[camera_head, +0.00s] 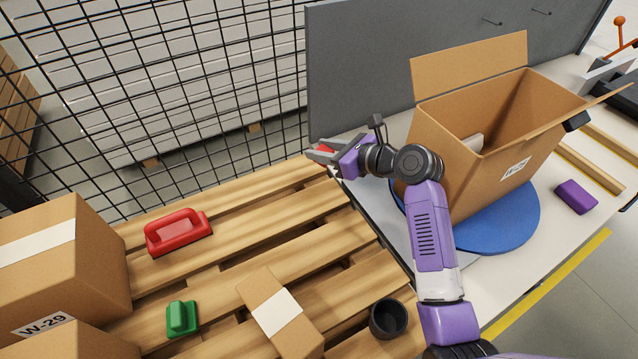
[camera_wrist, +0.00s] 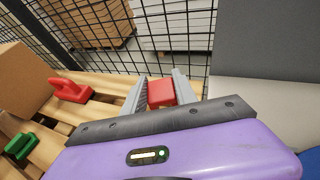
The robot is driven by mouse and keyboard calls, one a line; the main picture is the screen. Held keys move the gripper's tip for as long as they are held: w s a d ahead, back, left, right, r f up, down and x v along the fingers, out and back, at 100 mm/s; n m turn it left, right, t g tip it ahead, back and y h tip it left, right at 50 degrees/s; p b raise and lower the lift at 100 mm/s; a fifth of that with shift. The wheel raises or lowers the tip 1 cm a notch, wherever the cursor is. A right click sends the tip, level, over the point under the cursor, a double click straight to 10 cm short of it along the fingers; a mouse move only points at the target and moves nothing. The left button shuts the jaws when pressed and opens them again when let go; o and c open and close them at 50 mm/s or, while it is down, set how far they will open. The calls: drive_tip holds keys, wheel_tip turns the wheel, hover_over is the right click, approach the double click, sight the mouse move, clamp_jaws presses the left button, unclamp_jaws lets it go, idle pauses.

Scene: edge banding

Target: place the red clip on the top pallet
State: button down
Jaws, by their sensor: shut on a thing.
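My gripper (camera_head: 328,157) is at the far right corner of the wooden pallet (camera_head: 255,212), beside the grey panel. It is shut on a small red clip (camera_head: 326,148). In the wrist view the red clip (camera_wrist: 162,94) sits between the two grey fingers of my gripper (camera_wrist: 161,88). The fingers hide part of the clip in the head view. The pallet's slats also show in the wrist view (camera_wrist: 112,84), left of the fingers. Whether the clip touches the pallet or the table edge cannot be told.
On the pallet are a red handled tool (camera_head: 178,232), a green block (camera_head: 182,318), a small carton (camera_head: 280,312), a black cup (camera_head: 388,318) and larger boxes (camera_head: 62,258) at left. An open carton (camera_head: 470,165) stands on a blue disc (camera_head: 500,228). Wire mesh (camera_head: 190,90) rises behind.

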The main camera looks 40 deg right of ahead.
sight(322, 191)
wheel_tip(322, 191, down, 12)
drive_tip(key=shift+r+b, duration=0.1)
drive_tip(key=shift+b, duration=0.25)
drive_tip(key=c, duration=1)
unclamp_jaws()
drive_tip(key=shift+o, duration=0.2)
drive_tip(key=v, duration=1.2)
drive_tip(key=shift+r, duration=0.1)
